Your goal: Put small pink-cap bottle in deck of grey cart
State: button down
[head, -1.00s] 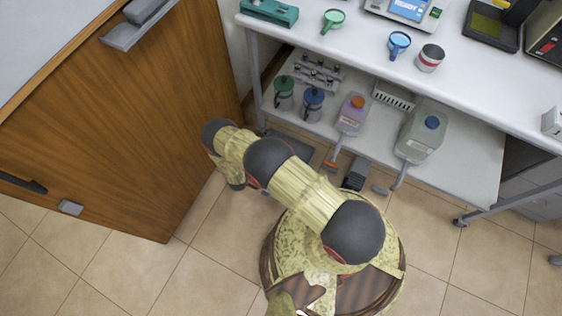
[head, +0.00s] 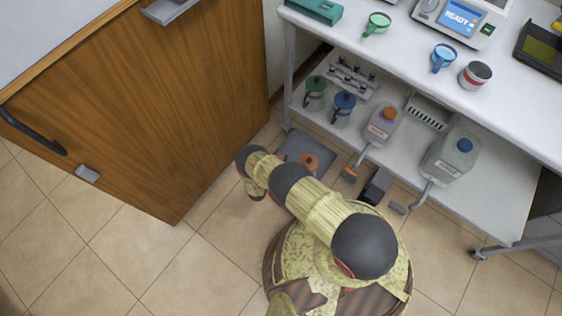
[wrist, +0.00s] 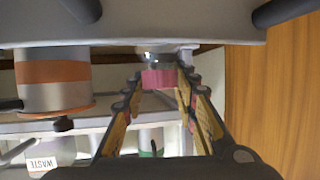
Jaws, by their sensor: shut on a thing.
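In the wrist view my gripper (wrist: 160,88) is shut on the small bottle; its pink cap (wrist: 158,77) shows between the fingertips, and a little clear glass (wrist: 153,56) shows beyond it. That view is upside down. A grey surface with dark rods, seemingly the grey cart (wrist: 170,32), crosses its top edge, close to the bottle; I cannot tell whether they touch. In the head view a grey flat platform, seemingly the cart deck (head: 297,143), lies on the floor by the bench, partly behind my arm. My gripper and the bottle are hidden there.
An orange-topped container (head: 309,163) appears on the grey platform; an orange-banded cylinder (wrist: 55,78) shows in the wrist view. The bench's lower shelf (head: 400,158) holds several bottles. A wooden cabinet (head: 150,120) stands at left. Floor between cabinet and my base is clear.

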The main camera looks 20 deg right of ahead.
jog(key=shift+f+b, duration=0.6)
jog(key=shift+f, duration=0.95)
jog(key=shift+f, duration=0.15)
jog(key=c, duration=1.4)
grip_release()
jog(key=shift+s+r, duration=0.15)
jog(key=shift+r, duration=0.1)
jog(key=p+v, duration=0.3)
jog(key=v, duration=0.8)
jog(key=shift+s+a, duration=0.25)
jog(key=shift+r, duration=0.15)
